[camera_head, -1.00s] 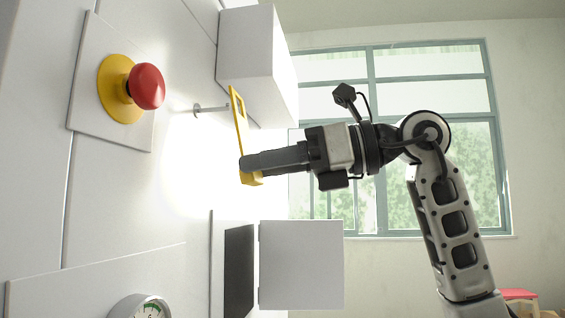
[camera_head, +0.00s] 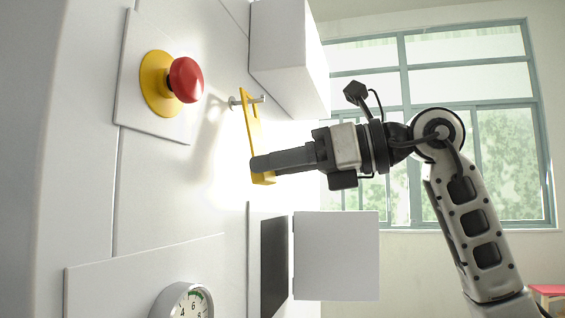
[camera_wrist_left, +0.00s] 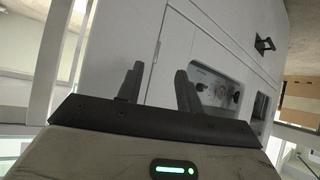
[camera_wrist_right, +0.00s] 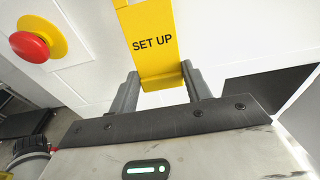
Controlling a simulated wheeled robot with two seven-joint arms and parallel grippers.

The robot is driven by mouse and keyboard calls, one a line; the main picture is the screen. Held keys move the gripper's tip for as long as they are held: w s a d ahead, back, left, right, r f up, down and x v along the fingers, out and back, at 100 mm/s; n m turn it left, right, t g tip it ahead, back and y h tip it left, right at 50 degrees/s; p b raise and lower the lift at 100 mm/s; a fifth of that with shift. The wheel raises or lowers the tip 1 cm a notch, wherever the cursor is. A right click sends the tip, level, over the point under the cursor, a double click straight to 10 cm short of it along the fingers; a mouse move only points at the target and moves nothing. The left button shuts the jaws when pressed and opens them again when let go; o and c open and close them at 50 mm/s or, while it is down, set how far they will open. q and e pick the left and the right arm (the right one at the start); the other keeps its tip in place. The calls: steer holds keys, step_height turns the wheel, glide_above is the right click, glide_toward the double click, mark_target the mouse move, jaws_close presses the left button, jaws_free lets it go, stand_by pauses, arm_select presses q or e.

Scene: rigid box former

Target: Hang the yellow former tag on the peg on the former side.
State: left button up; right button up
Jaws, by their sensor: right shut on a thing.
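The grey peg (camera_head: 259,99) sticks out from the wall at the tag's upper part. Its base shows left of the tag and its tip right of it, so it appears to pass through the tag's slot. The tag's top is out of the right wrist view. My left gripper (camera_wrist_left: 158,82) is open and empty, away from the tag.
A red stop button (camera_head: 186,80) on a yellow ring is on the wall left of the peg. A white box (camera_head: 288,55) juts out above right. A white panel (camera_head: 336,255) sticks out below my right gripper. A gauge (camera_head: 185,302) is at lower left.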

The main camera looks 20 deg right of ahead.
stand_by(0.3)
steer(key=o, duration=1)
steer(key=b+v, duration=0.2)
steer(key=v, duration=1.4)
steer(key=shift+r, duration=0.15)
